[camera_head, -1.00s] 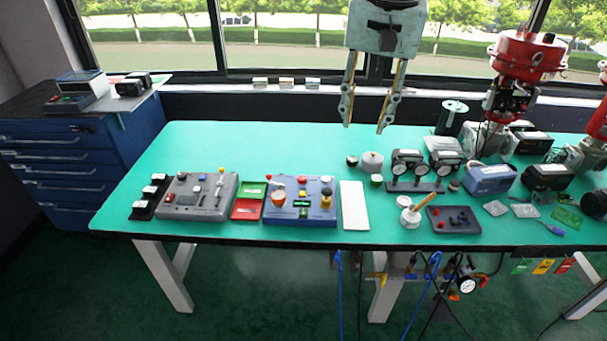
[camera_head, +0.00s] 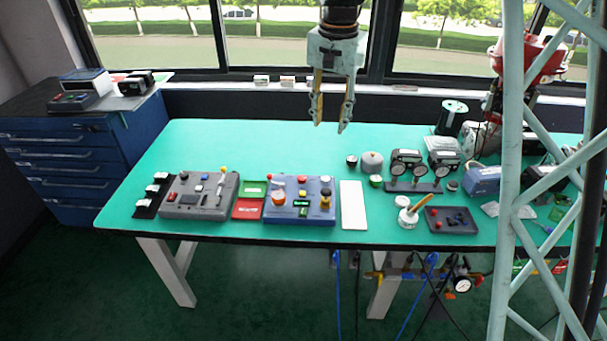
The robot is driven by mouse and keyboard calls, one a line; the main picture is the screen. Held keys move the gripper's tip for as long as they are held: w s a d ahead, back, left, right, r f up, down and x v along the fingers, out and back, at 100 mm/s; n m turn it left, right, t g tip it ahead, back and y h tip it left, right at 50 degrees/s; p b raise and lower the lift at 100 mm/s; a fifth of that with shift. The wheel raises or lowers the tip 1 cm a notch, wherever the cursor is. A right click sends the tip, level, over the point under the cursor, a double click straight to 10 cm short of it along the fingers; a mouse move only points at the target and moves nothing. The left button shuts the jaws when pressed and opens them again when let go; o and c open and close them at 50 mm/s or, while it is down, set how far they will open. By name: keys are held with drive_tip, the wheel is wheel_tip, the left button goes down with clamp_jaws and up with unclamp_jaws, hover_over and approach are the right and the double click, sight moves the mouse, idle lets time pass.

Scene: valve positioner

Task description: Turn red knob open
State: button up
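A blue control panel (camera_head: 302,213) lies on the table left of its middle. On its left side is an orange-red knob with a pale top (camera_head: 278,198). A small red knob or button (camera_head: 302,180) sits at its back edge. I cannot tell from this view which one is the red knob or how either is turned. My gripper (camera_head: 330,124) hangs above the back of the table, higher than and behind the blue panel. Its two fingers point down, apart, with nothing between them.
A grey panel (camera_head: 185,200) with a lever stands to the left. Green and red plates (camera_head: 248,208) lie between the panels. A white sheet (camera_head: 353,205) lies to the right. Gauges (camera_head: 405,165) stand farther right. A pale lattice frame (camera_head: 515,180) crosses the right foreground. The table's back middle is clear.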

drive_tip(key=w+a+f+m+p, duration=0.1)
drive_tip(key=w+a+f+p, duration=0.1)
drive_tip(key=w+a+f, duration=0.35)
drive_tip(key=m+g+p, duration=0.1)
drive_tip(key=p, duration=0.1)
hover_over(302, 177)
wheel_tip(302, 177, down, 12)
drive_tip(key=shift+s, duration=0.15)
drive_tip(key=shift+b, duration=0.3)
drive_tip(key=shift+f+b, duration=0.5)
drive_tip(key=shift+f, duration=6.25)
drive_tip(key=c, duration=0.9)
